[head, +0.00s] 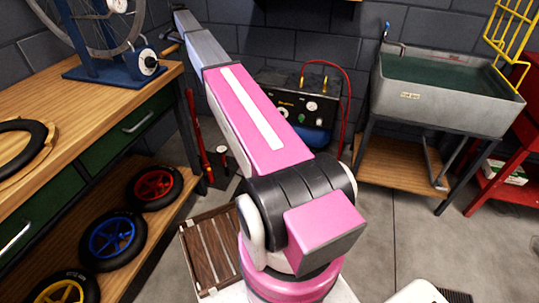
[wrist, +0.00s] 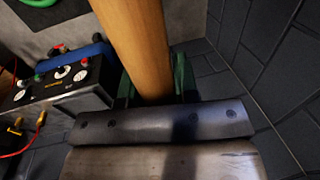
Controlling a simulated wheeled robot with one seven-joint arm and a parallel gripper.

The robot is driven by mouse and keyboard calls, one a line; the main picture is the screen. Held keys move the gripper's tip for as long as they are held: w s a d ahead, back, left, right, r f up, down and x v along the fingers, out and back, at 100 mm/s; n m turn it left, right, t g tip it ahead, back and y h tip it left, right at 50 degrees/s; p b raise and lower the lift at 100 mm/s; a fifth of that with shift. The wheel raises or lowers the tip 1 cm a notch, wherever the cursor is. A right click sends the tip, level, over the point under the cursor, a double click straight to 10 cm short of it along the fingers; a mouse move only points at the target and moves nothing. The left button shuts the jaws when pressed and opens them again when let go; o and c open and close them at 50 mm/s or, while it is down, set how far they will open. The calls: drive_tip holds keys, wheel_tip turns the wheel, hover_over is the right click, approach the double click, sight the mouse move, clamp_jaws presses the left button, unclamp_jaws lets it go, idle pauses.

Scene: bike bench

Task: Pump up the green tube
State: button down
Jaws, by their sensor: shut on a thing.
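My gripper (wrist: 153,88) is at the lower middle of the wrist view, with dark green fingers on both sides of a round wooden bar (wrist: 135,40). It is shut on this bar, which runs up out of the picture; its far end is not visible. A bright green curved piece (wrist: 42,3) is cut off at the wrist view's top left; I cannot tell whether it is the green tube. In the head view my pink arm reaches toward the back wall, and my gripper cannot be made out. A red upright thing (head: 196,120), perhaps a floor pump, stands beside the bench.
A box with dials (head: 300,108) and a red hose stands by the wall; it also shows in the wrist view (wrist: 60,85). The wooden bench (head: 60,105) at left carries a wheel stand (head: 105,65) and a black tyre (head: 22,140). A sink (head: 430,100) stands right.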

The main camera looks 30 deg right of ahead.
wheel_tip(320, 180, down, 8)
drive_tip(key=shift+w+f, duration=0.15)
drive_tip(key=shift+w, duration=0.05)
drive_tip(key=shift+f, duration=0.15)
idle(1.4)
drive_tip(key=shift+a+f, duration=0.1)
drive_tip(key=shift+f, duration=3.65)
drive_tip(key=c, duration=0.8)
unclamp_jaws()
drive_tip(key=shift+s, duration=0.1)
